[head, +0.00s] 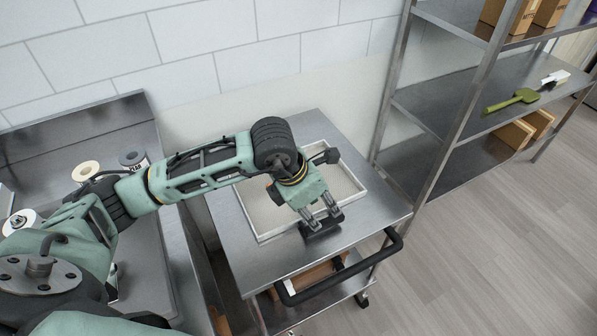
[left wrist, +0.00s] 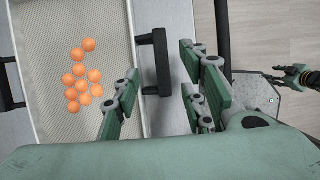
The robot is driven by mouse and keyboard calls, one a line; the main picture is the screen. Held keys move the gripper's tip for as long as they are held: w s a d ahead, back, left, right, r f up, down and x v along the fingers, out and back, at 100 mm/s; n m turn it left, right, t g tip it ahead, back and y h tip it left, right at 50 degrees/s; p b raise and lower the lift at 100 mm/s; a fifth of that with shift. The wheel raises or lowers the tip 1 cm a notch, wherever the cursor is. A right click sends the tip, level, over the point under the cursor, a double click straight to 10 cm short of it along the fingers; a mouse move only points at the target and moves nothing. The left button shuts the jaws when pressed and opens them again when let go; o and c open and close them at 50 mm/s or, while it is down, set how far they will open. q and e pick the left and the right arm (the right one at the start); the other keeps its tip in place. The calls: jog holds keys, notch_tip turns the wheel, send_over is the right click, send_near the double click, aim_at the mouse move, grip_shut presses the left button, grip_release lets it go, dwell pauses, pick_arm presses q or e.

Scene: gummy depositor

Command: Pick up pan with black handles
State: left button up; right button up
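The white-rimmed pan (head: 262,212) lies on the steel cart top. The left wrist view shows its perforated grey floor (left wrist: 45,110) with several orange balls (left wrist: 75,90) on it. One black handle (left wrist: 156,62) is on the near side; another (left wrist: 8,85) is at the left picture edge. My left gripper (head: 319,217) is over the near handle, pointing down. In the left wrist view its fingers (left wrist: 160,98) are spread, with the handle showing in the gap between them. Contact is not visible. What looks like my right gripper (left wrist: 282,77) shows small at right, too small to judge its fingers.
The cart (head: 240,255) has a black push bar (head: 345,273) in front and a lower shelf with a brown box. A metal rack (head: 440,120) with boxes and a green scoop (head: 514,101) stands right. A steel counter (head: 140,265) is left. The floor at right is clear.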

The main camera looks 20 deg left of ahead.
aim_at(324, 222)
pick_arm(q)
jog(key=shift+w+d+f, duration=0.1)
jog(key=shift+f, duration=0.15)
jog(key=f+p, duration=0.1)
jog(key=f, duration=0.2)
jog(key=shift+d+f+p, duration=0.15)
jog(key=shift+d+p, duration=0.25)
jog(key=x, duration=0.2)
jog(key=shift+w+a+f, duration=0.1)
jog(key=shift+w+f, duration=0.05)
jog(key=shift+f, duration=0.4)
jog(key=shift+c, duration=1.3)
jog(key=c, duration=0.7)
grip_shut()
pick_arm(e)
jog(key=s+r, duration=0.1)
jog(key=s+d+r, duration=0.1)
jog(key=s, duration=0.1)
